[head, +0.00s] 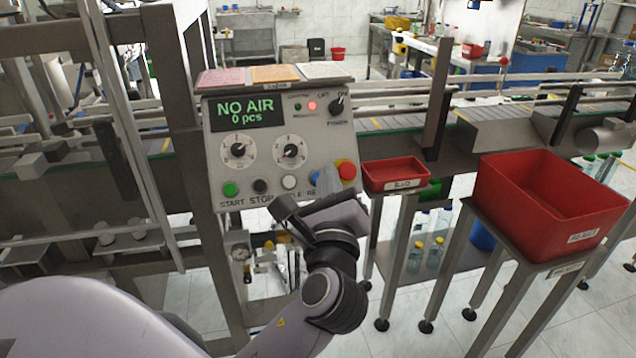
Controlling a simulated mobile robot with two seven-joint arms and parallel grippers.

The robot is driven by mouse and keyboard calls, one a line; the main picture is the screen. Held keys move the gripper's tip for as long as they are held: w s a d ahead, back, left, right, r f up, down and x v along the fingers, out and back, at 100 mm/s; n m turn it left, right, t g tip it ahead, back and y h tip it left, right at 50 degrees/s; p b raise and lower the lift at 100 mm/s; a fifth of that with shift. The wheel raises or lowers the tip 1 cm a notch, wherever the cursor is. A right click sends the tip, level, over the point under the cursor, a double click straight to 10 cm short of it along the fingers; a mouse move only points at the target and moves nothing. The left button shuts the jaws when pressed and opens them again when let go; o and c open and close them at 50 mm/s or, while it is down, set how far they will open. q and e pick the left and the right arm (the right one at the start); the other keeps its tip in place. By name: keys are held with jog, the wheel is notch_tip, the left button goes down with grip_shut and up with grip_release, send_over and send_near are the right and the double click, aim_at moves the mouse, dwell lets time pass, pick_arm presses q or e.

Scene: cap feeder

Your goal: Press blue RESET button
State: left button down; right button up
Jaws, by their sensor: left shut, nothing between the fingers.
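The control panel (262,155) stands in the middle of the head view, with a green display reading "NO AIR 0 pcs". The blue RESET button (315,178) is in its bottom row, right of the white button (290,182). The label under the button is partly covered. My right gripper is not in view.
Green (230,189) and black (260,186) buttons are on the left of the row. A small red tray (393,187) and a larger red bin (572,247) stand to the right. A conveyor runs behind.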

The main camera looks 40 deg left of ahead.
pick_arm(q)
jog(key=w+a+f+b, duration=0.2)
jog(key=w+a+f, duration=0.1)
jog(key=a+f, duration=0.1)
jog(key=shift+w+b, duration=0.3)
jog(key=shift+b, duration=0.05)
jog(key=shift+a, duration=0.15)
dwell(1.8)
jog(key=shift+w+a+f, duration=0.2)
jog(key=shift+w+a+f, duration=0.2)
jog(key=shift+a, duration=0.05)
dwell(0.8)
jog(key=shift+d+r+p, duration=0.1)
jog(key=shift+p, duration=0.2)
jog(key=shift+s+d+r+p, duration=0.35)
jog(key=shift+s+d+p, duration=0.05)
jog(key=shift+s+p, duration=0.1)
